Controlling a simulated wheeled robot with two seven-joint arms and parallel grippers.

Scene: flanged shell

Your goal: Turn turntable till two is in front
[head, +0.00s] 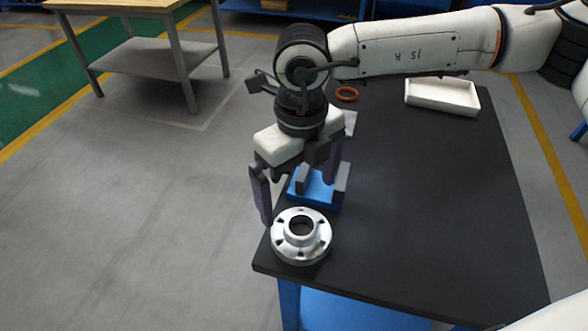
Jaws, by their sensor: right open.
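A round silver flanged shell (318,246) lies flat near the table's near left corner. It has a raised centre with a dark bore and several holes around its flange. A turntable under it cannot be told apart, and no number "two" is readable. My right gripper (298,203) points down just behind the shell with its fingers spread. Its left finger is close to the shell's back left edge; whether they touch cannot be told. My left gripper is out of view.
A blue fixture (322,193) with grey blocks stands behind the shell, partly hidden by my right gripper. An orange ring (347,93) and a white tray (440,97) lie at the back of the black table (430,210). The table's middle and right are clear.

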